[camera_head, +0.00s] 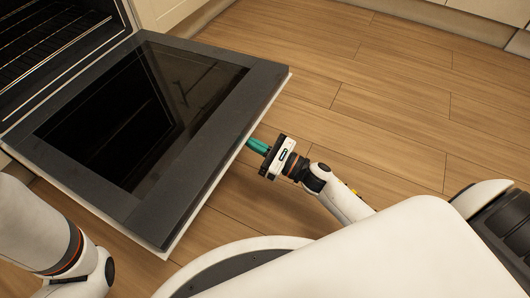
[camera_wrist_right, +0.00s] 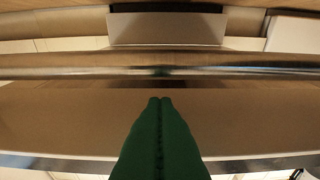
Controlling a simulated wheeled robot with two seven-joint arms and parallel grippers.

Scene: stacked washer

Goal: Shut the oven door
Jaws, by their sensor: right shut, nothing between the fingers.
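The oven door (camera_head: 228,118) is folded down open, roughly flat, with its dark glass panel facing up, in the head view. The oven cavity (camera_head: 45,40) with wire racks is open at the upper left. My right gripper (camera_head: 252,143) has green fingers that are together and empty, at the door's outer right edge. Its fingertips are close to that edge; I cannot tell if they touch. The right wrist view shows the shut green fingers (camera_wrist_right: 160,104) in front of a long metal bar (camera_wrist_right: 70,72), which looks like the door handle. My left gripper is out of view.
Wooden floor (camera_head: 400,110) is clear to the right of the door. Pale cabinets (camera_head: 165,12) stand at the back. My left arm (camera_head: 40,235) is at the lower left, close to the door's near corner.

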